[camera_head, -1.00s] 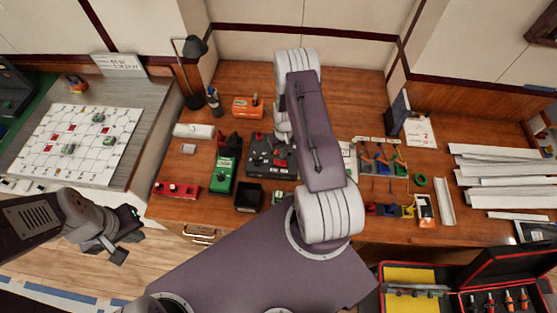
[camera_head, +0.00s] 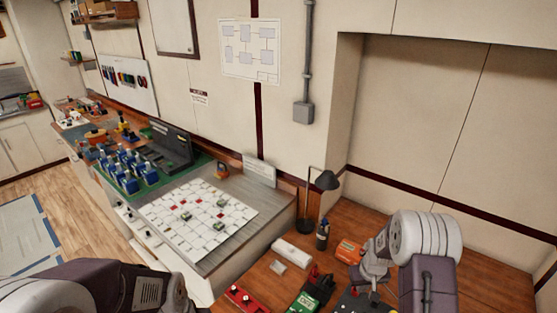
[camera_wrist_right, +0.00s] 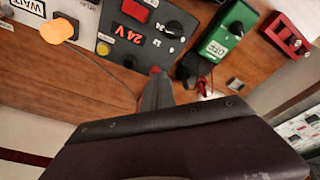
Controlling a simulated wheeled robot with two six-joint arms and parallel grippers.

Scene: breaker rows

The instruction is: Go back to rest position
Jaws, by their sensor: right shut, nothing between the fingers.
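My right gripper (camera_head: 374,292) is at the lower right of the head view, over the wooden bench, partly hidden by my own arm. In the right wrist view its narrow grey fingers (camera_wrist_right: 157,88) are together and hold nothing. They are over the bench by the lower edge of the dark 24 V box (camera_wrist_right: 148,30); I cannot tell whether they touch it. A green OFF device (camera_wrist_right: 218,38) and a red block (camera_wrist_right: 288,34) lie to the right of the fingers there. My left arm shows at the lower left of the head view, but its gripper is not in view.
A black lamp (camera_head: 318,195), a dark bottle (camera_head: 322,235), an orange box (camera_head: 348,252) and a white bar (camera_head: 291,250) stand on the bench. Left of it, a grey worktop (camera_head: 273,208) holds a white grid board (camera_head: 165,222). Blue breakers (camera_head: 128,180) stand farther left.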

